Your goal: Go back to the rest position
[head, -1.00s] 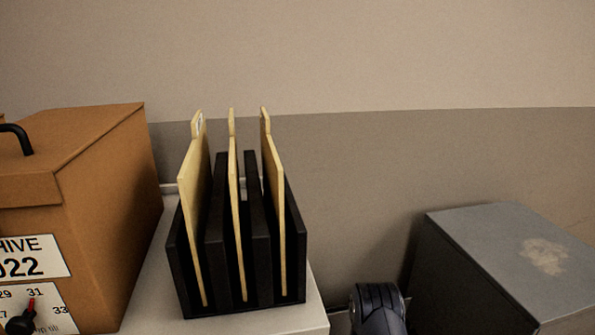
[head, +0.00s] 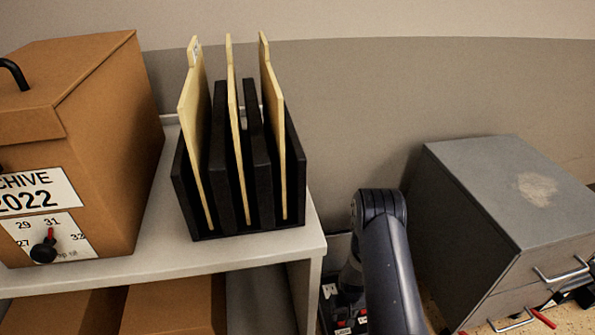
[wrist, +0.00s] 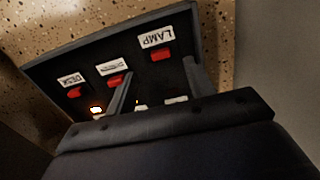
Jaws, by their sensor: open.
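My gripper (wrist: 158,70) shows in the wrist view, with its two fingers apart and nothing between them. Beyond the fingers lies a dark switch panel (wrist: 85,62) with white labels, one reading LAMP, and red switches; one small light glows orange at its lower left. Whether the fingers touch the panel I cannot tell. In the head view my dark arm reaches down at the lower middle, and my gripper is not visible there. Part of the panel (head: 345,318) shows low beside my arm.
A black rack (head: 205,232) holding wooden boards stands on a light shelf (head: 310,235), right of a brown archive box (head: 100,130). A grey cabinet (head: 470,190) with handles stands right of my arm. More brown boxes (head: 175,305) sit on the lower shelf.

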